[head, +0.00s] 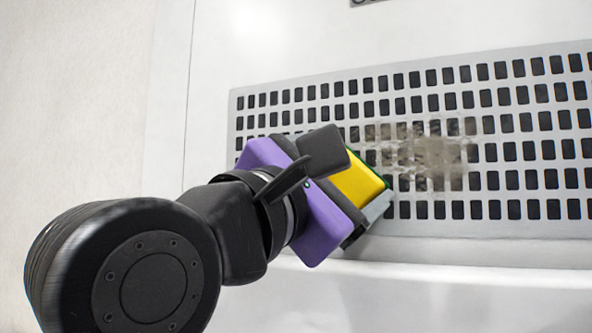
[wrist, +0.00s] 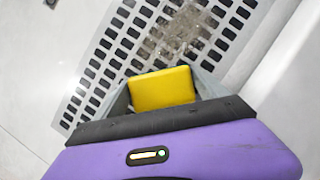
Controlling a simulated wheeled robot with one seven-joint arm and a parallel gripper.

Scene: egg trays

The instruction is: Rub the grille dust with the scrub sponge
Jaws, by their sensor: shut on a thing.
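The scrub sponge (head: 356,182) is yellow with a thin green edge on its far side, and my gripper (head: 345,190) is shut on it. In the wrist view the sponge (wrist: 161,88) sits between the grey fingers. The grille dust (head: 420,153) is a brownish-grey patch over the middle of a light grey grille (head: 300,84) with dark slots. The dust (wrist: 180,34) also shows in the wrist view, beyond the sponge. In the head view the sponge's green edge is close to the dust's left side; I cannot tell whether it touches the grille. My gripper hides the grille's lower left part.
The grille is set in a white panel (head: 290,35), with a dark label (head: 370,2) at the top edge. A pale ledge (head: 450,285) runs below the grille. The grille's right side is unobstructed.

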